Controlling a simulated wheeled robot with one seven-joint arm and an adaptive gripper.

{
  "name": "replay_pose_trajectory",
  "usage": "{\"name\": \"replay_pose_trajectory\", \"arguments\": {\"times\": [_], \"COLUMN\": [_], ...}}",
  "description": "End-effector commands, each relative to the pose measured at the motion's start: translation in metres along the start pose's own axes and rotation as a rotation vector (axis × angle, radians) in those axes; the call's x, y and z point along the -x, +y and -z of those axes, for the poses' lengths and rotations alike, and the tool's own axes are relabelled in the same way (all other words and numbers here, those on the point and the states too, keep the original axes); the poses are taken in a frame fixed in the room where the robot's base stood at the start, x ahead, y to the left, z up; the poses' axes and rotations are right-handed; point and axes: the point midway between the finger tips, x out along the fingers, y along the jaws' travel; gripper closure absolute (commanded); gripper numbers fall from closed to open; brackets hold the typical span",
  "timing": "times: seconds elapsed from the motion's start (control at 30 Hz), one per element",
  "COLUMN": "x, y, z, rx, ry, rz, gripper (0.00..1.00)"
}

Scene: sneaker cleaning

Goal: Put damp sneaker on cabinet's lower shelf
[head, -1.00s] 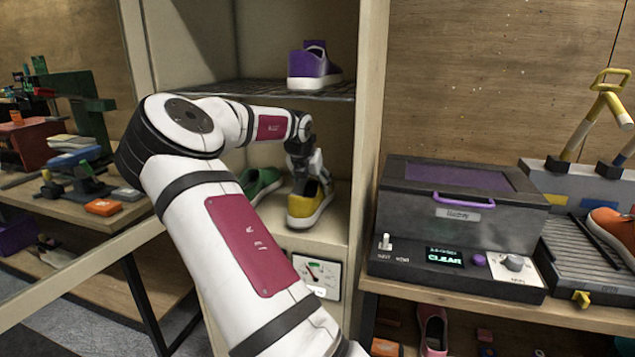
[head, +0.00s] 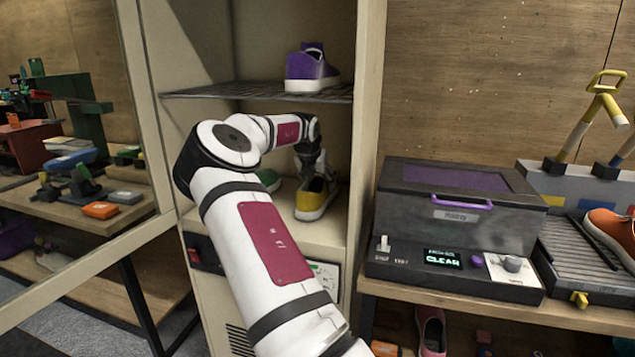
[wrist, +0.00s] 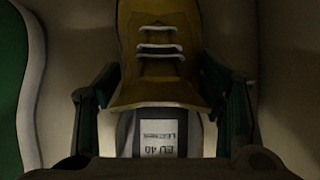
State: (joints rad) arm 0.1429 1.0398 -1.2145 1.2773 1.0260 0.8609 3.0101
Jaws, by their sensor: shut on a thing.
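A yellow sneaker (head: 314,199) with a white sole is in the cabinet's lower compartment, at or very near the lower shelf (head: 290,225). My gripper (head: 312,168) is shut on it from above. In the wrist view the sneaker (wrist: 158,60) lies between the two fingers (wrist: 165,112), its laces and a size label showing. I cannot tell whether the sole touches the shelf. A green sneaker (head: 268,180) is to its left, mostly hidden by my arm; it also shows at the wrist view's left edge (wrist: 12,80).
A purple sneaker (head: 311,70) stands on the wire upper shelf (head: 240,91) above my arm. The glass cabinet door (head: 140,130) stands open at left. A dark machine (head: 460,215) sits on the bench at right, with an orange sneaker (head: 608,230) beyond it.

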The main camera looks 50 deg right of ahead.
Motion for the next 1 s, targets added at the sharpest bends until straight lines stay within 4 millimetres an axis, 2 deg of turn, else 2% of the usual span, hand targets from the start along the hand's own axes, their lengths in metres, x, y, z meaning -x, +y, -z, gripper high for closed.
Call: {"name": "replay_pose_trajectory", "arguments": {"times": [0.13, 0.17, 0.23, 0.27, 0.63, 0.77, 1.0], "x": [-0.001, -0.002, -0.002, -0.002, 0.0, 0.013, 0.034], "y": [0.0, 0.0, 0.0, 0.0, 0.0, 0.001, 0.002], "z": [0.001, 0.002, 0.001, 0.001, 0.0, -0.001, 0.033], "rx": [0.0, 0.0, 0.0, 0.0, 0.001, 0.0, -0.002], "ry": [-0.002, 0.0, 0.0, 0.0, 0.0, -0.002, 0.001], "rz": [-0.001, 0.0, 0.0, 0.0, 0.0, -0.002, -0.004], "gripper": [0.77, 0.34, 0.19, 0.16, 0.16, 0.16, 0.16]}}
